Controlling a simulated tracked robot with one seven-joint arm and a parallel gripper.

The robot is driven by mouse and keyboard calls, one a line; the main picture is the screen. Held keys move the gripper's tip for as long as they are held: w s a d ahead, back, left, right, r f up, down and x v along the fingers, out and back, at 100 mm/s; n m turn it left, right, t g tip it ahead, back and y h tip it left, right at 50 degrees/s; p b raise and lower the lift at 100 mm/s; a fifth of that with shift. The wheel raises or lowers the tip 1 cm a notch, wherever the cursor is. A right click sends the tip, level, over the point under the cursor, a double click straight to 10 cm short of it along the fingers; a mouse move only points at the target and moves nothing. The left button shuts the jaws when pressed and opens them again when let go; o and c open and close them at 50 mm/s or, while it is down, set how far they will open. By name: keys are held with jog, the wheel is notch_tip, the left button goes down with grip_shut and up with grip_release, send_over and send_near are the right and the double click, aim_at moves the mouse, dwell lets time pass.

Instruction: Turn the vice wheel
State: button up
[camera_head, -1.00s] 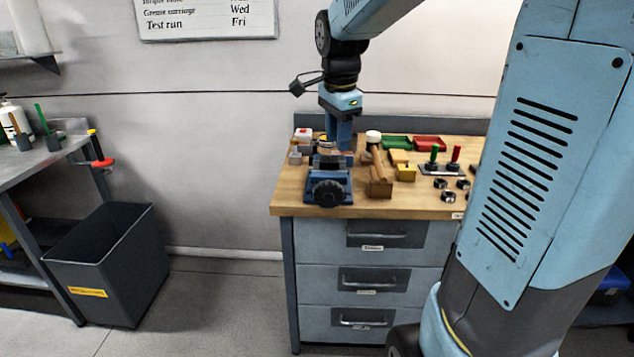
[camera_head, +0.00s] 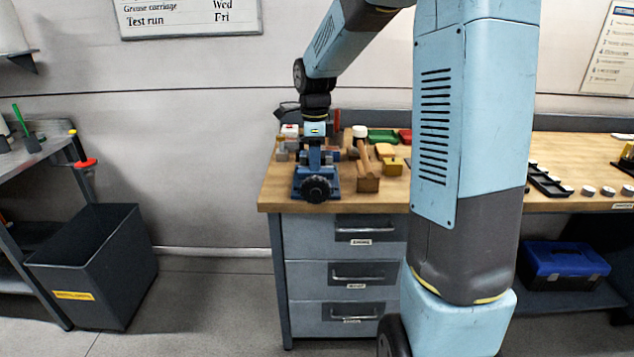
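The blue vice (camera_head: 300,182) stands at the front left of the wooden workbench. Its dark round wheel (camera_head: 317,190) faces the front, just over the bench's front edge. My gripper (camera_head: 315,158) points down at the vice, above and behind the wheel in the picture. Its fingertips are small and blend with the blue vice body. I cannot tell whether they touch the vice or whether they are open.
A wooden block with tool handles (camera_head: 367,178) and a yellow block (camera_head: 393,167) stand right of the vice. Green (camera_head: 382,136) and red trays lie behind. My arm hides the bench's middle. A dark bin (camera_head: 130,262) stands on the floor at left.

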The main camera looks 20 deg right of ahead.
aim_at(316, 177)
notch_tip(316, 177, down, 7)
jog(key=shift+f, duration=0.2)
jog(key=shift+c, duration=0.3)
jog(key=c, duration=0.6)
jog(key=shift+d, duration=0.35)
grip_shut()
jog(key=shift+a, duration=0.2)
